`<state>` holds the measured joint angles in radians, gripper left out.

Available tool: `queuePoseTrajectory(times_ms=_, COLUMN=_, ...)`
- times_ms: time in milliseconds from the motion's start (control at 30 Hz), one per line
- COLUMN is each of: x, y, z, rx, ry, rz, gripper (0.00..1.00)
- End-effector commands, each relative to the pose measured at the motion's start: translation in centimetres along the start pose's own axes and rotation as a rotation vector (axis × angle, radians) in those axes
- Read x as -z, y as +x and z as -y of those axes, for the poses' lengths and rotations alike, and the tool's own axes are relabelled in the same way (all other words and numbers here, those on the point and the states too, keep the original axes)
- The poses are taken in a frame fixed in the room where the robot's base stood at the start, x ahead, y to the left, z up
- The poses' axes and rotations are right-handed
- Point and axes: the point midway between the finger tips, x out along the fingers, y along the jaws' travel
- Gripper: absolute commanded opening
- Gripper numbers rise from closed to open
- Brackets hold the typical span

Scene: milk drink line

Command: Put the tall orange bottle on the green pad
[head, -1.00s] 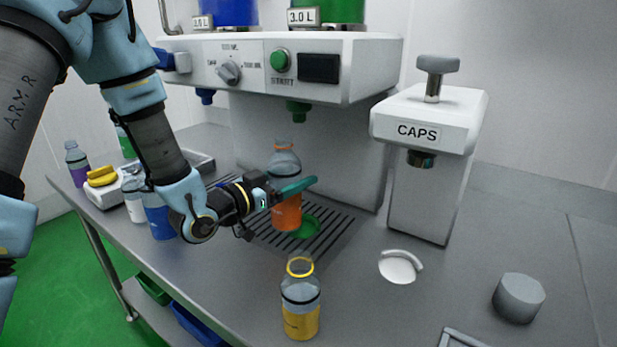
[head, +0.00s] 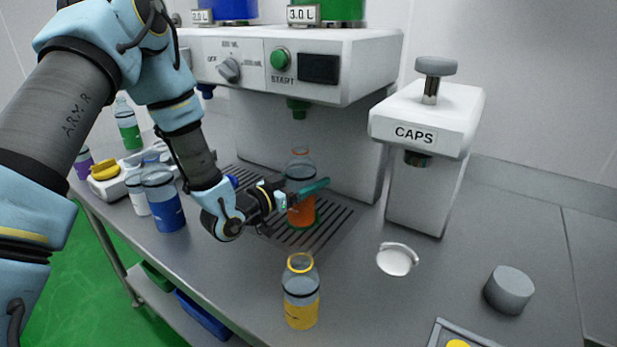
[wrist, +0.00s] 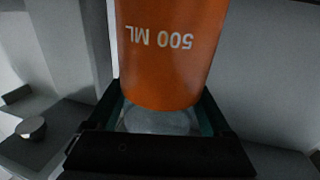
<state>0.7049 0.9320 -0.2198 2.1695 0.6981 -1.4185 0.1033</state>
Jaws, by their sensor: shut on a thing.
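The tall orange bottle (head: 301,213) stands upright in my gripper (head: 306,190) over the slatted grate, under the green nozzle of the machine. My gripper is shut around its clear upper part, just above the orange label. In the wrist view, the orange label (wrist: 170,60) reads "500 ML" upside down, with the bottle between the fingers (wrist: 160,122). The green pad is almost wholly hidden behind and under the bottle; only a trace of green shows at its base. I cannot tell whether the bottle touches the pad.
A yellow bottle (head: 301,305) stands in front of the grate. A blue bottle (head: 165,208) and other bottles stand at left. The CAPS dispenser (head: 425,150), a white round piece (head: 396,260) and a grey cylinder (head: 508,290) are at right. The counter between them is clear.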

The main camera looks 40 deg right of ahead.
Motion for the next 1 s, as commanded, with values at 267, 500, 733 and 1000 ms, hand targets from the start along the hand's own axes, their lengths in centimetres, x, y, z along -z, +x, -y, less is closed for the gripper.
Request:
queuePoseTrajectory(times_ms=267, x=-0.3, y=0.0, z=0.0, rx=0.000, ry=0.000, rz=0.000, gripper=0.99)
queuePoseTrajectory(times_ms=500, x=-0.2, y=0.0, z=0.0, rx=0.000, ry=0.000, rz=0.000, gripper=1.00)
queuePoseTrajectory(times_ms=733, x=-0.4, y=-1.6, z=0.1, rx=0.002, ry=-0.001, rz=0.002, gripper=1.00)
queuePoseTrajectory(times_ms=1000, x=-0.4, y=-7.4, z=0.1, rx=0.003, ry=0.000, rz=0.002, gripper=1.00)
